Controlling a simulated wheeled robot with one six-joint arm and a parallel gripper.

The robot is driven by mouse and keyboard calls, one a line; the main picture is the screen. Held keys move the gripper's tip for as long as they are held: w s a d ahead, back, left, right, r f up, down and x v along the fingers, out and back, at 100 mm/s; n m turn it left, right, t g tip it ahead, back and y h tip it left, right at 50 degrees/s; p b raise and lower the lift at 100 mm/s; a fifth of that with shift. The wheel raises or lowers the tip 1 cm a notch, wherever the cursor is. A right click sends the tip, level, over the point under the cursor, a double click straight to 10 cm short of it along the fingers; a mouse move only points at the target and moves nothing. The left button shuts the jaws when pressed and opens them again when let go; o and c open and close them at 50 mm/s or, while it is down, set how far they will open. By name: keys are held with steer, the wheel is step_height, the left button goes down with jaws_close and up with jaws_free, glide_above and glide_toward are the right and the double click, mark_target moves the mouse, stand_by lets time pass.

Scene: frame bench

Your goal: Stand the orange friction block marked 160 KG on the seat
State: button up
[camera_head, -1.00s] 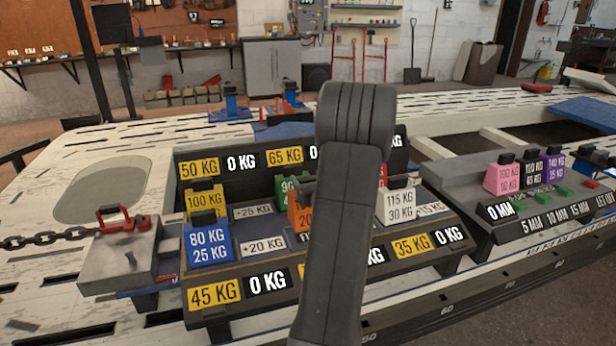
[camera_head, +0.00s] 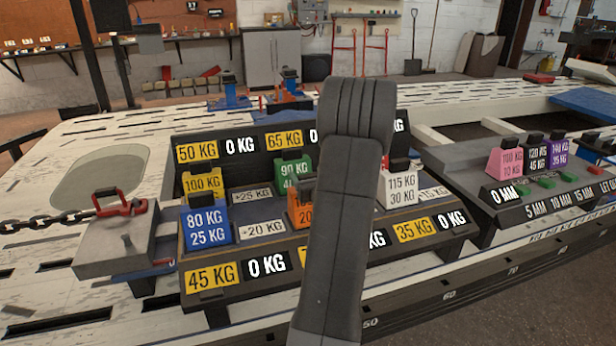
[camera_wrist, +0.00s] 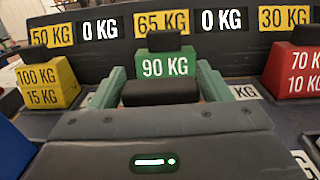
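The orange block (camera_head: 299,213) stands in the middle of the dark tray (camera_head: 340,262) in the head view, partly hidden by my arm; its marking is only partly readable. The block under that knob is hidden by the gripper body; contact with the fingers is not visible. A green 90 KG block (camera_wrist: 165,66) stands beyond. I cannot tell which place is the seat.
Yellow 100 KG (camera_head: 203,186) and blue 80 KG (camera_head: 206,226) blocks stand left of the orange one. A white 115 KG block (camera_head: 401,190) stands right. A red block (camera_wrist: 292,75) is close on the right in the wrist view. A clamp with chain (camera_head: 122,205) is left of the tray.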

steer(key=o, duration=0.3)
steer(key=shift+f, duration=0.1)
steer(key=shift+s, duration=0.15)
steer(key=p+v, duration=0.1)
steer(key=v, duration=1.2)
steer(key=shift+s+d+p, duration=0.15)
steer(key=shift+s+p, duration=0.15)
steer(key=shift+c, duration=0.3)
